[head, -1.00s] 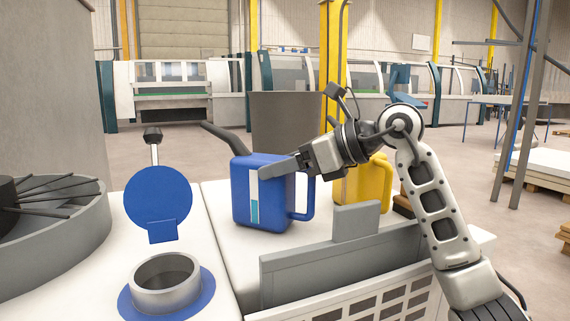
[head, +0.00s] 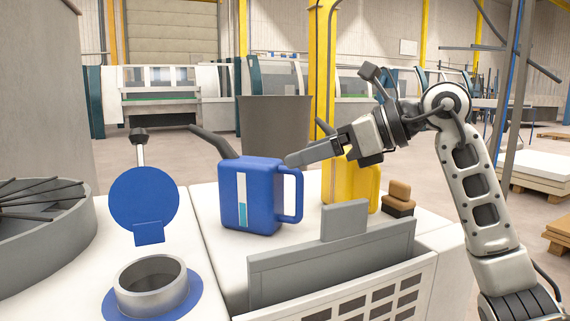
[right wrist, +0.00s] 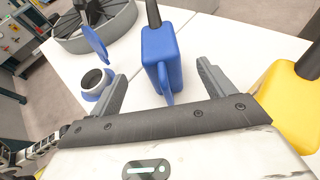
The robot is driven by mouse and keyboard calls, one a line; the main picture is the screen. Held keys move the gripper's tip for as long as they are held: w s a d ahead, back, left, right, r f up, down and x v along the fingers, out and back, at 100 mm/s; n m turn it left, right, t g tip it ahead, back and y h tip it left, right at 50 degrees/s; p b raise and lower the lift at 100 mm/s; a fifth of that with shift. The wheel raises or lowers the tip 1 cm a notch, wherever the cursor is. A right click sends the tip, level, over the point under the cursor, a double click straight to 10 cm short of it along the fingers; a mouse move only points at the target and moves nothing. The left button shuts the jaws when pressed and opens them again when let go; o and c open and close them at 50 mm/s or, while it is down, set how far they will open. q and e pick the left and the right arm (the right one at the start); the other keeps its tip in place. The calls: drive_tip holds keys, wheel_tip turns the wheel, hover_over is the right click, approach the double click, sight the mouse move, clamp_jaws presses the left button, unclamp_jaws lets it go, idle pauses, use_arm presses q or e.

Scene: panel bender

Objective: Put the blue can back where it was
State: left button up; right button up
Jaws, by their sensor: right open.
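The blue can (head: 262,196) stands upright on the white top, its dark spout to the left and its handle to the right. My right gripper (head: 290,160) is beside the can's upper right, near the handle, and looks clear of it. In the right wrist view the blue can (right wrist: 160,60) stands ahead, between the lines of the two open fingers (right wrist: 163,82), with its handle toward me. The fingers are empty. My left gripper is not in view.
A yellow can (head: 345,185) stands behind my right gripper. Brown and black blocks (head: 398,198) lie right of it. A grey panel (head: 335,265) and white crate (head: 425,290) are in front. An open round filler neck (head: 152,285) with a blue lid (head: 144,198) is at left.

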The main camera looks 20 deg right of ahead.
drive_tip(key=shift+v, duration=2.2)
